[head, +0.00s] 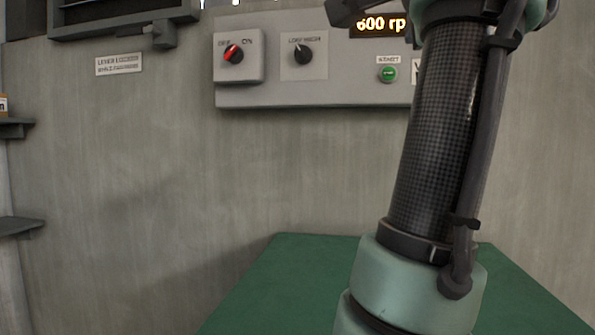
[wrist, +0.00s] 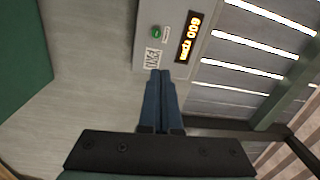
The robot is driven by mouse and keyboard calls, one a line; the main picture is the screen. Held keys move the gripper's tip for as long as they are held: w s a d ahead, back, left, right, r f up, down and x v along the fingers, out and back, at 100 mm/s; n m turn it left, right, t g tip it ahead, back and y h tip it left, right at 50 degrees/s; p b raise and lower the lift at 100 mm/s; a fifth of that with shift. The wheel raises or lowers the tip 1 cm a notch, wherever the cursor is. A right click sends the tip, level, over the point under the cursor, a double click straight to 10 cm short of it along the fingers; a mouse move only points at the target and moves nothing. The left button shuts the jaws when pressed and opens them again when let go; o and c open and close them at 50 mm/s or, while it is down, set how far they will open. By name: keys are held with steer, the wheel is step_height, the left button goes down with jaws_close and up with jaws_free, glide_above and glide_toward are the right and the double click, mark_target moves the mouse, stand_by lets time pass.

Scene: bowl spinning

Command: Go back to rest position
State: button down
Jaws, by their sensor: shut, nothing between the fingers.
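My gripper (wrist: 161,75) shows in the wrist view with its two blue fingers together and nothing between them. Its fingertips overlap the lower edge of the grey control panel (wrist: 178,42) in that view; I cannot tell whether they touch it. In the head view my arm crosses the right side, and the gripper itself is not clearly visible. The control panel (head: 275,92) is on the wall there, with a red knob (head: 233,54), a black knob (head: 303,55), a green button (head: 388,73) and a lit display (head: 381,24) reading 600 rp, partly hidden.
A green surface (head: 285,285) lies below the panel, behind my arm. Dark shelves (head: 15,128) stick out at the far left. A dark frame with a latch (head: 160,33) is at the upper left.

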steer(key=a+f+n+t+b, duration=0.35)
steer(key=f+n, duration=0.35)
steer(key=f, duration=0.4)
steer(key=s+a+f+n+t+y+b, duration=0.2)
steer(key=s+a+f+n, duration=0.3)
steer(key=s, duration=0.3)
steer(key=s+a+f+n+t+y+b, duration=0.2)
steer(key=s+a+f+n+t, duration=0.1)
steer(key=s+a+f+n, duration=0.2)
steer(key=s+n, duration=0.2)
steer(key=s, duration=0.2)
steer(key=shift+a, duration=0.3)
steer(key=shift+t, duration=0.25)
